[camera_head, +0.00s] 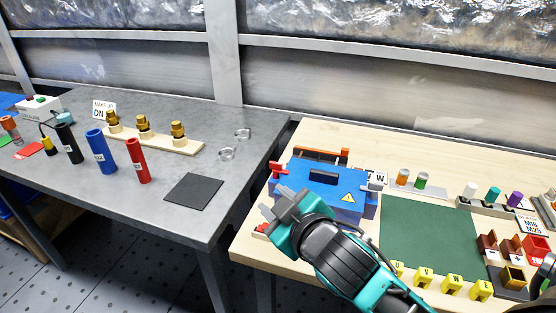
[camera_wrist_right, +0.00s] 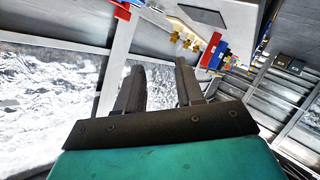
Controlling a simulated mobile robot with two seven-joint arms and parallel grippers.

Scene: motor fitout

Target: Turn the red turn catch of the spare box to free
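The blue spare box (camera_head: 318,184) stands on the wooden table, with a yellow warning triangle on it. Its red turn catch (camera_head: 281,168) is at the box's left end; a grey catch (camera_head: 376,180) is at the right end. My right gripper (camera_head: 274,203) is in front of the box's left end, apart from the red catch. Its two fingers are spread with nothing between them in the right wrist view (camera_wrist_right: 157,66). There, a red part (camera_wrist_right: 122,11) beside blue shows at the top edge, probably the catch. My left gripper is not in view.
A green mat (camera_head: 430,235) lies right of the box, with yellow blocks (camera_head: 452,285) along its front. A grey table (camera_head: 225,205) on the left holds blue, red and black cylinders and brass fittings. A gap separates the tables.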

